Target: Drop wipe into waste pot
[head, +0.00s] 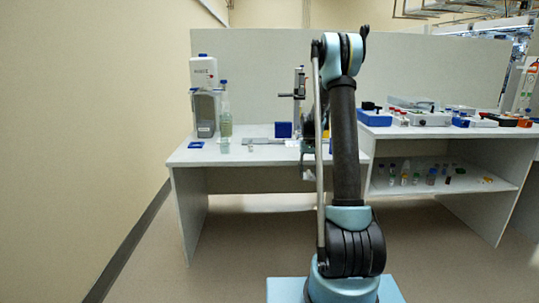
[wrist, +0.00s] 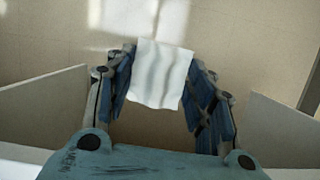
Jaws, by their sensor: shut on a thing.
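A white wipe (wrist: 158,78) hangs between the two blue-padded fingers of my gripper (wrist: 165,62) in the wrist view. The gripper is shut on it, and the wipe's lower edge hangs loose. In the head view my gripper (head: 308,170) is near the bench's front edge, mostly hidden behind my arm; the wipe cannot be made out there. I cannot pick out the waste pot for certain in either view. A blue box (head: 283,130) stands on the left bench beside an upright stand (head: 298,100).
The left bench (head: 190,155) also carries a grey unit (head: 205,114), a clear bottle (head: 225,125) and a flat blue item (head: 197,145). The right bench (head: 440,132) holds several trays and small bottles, with more bottles on its lower shelf. Floor (head: 210,280) is clear at left.

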